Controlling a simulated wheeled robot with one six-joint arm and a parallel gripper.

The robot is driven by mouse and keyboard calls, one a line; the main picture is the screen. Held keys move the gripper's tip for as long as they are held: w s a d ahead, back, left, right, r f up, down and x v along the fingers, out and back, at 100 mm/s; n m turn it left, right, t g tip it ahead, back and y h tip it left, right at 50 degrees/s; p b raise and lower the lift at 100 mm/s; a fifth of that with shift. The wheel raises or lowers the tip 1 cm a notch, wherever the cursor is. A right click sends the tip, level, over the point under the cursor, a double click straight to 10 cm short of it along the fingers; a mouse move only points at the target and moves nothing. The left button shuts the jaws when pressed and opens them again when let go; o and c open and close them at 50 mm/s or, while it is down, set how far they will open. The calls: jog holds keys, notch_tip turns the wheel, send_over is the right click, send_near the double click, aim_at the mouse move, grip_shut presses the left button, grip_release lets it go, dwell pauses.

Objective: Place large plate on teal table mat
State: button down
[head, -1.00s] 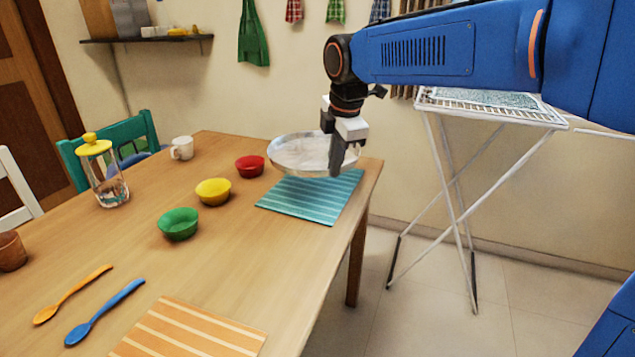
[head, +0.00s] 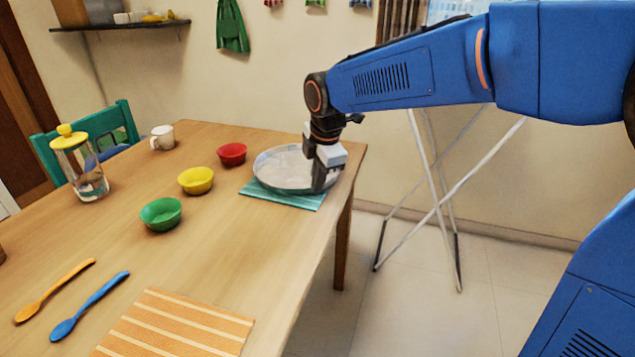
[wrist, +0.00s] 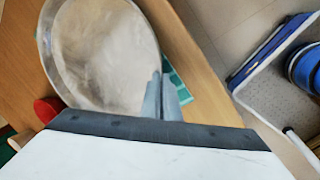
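The large plate (head: 283,168) is round, pale and shallow-rimmed. It lies level over the teal table mat (head: 275,199), at the far right end of the table, and hides most of it. I cannot tell whether it touches the mat or hangs just above it. My gripper (head: 319,187) points down at the plate's right edge, shut on the rim. In the wrist view the fingers (wrist: 162,97) pinch the edge of the plate (wrist: 100,55), and a strip of teal mat (wrist: 179,88) shows beside them.
Red (head: 232,153), yellow (head: 195,181) and green (head: 161,213) bowls stand left of the mat. A white mug (head: 162,138), a yellow-lidded jar (head: 80,168), two spoons and an orange striped mat (head: 180,325) are also on the table. A drying rack (head: 438,200) stands to the right.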

jog(key=c, duration=2.5)
grip_release()
jog(key=shift+f, duration=0.1)
jog(key=o, duration=0.5)
jog(key=v, duration=1.2)
jog(key=s+d+f+m, duration=0.1)
jog(key=s+d+m, duration=0.5)
jog(key=d, duration=0.4)
jog(key=s+d+f+m, duration=0.4)
jog(key=s+d+m, duration=0.1)
jog(key=s, duration=0.1)
jog(key=s+d+f+m+t, duration=0.1)
jog(key=s+d+f+m, duration=0.4)
jog(key=s+m, duration=0.1)
jog(key=s+d+f+m+t+h, duration=0.1)
jog(key=s+d+f+m, duration=0.3)
jog(key=s+d+m, duration=0.1)
jog(key=shift+s+d+f+m, duration=0.2)
jog(key=shift+s+d, duration=0.05)
jog(key=shift+s, duration=0.35)
jog(key=shift+s+d+f+m, duration=0.2)
jog(key=shift+s+d, duration=0.1)
jog(key=shift+s, duration=0.3)
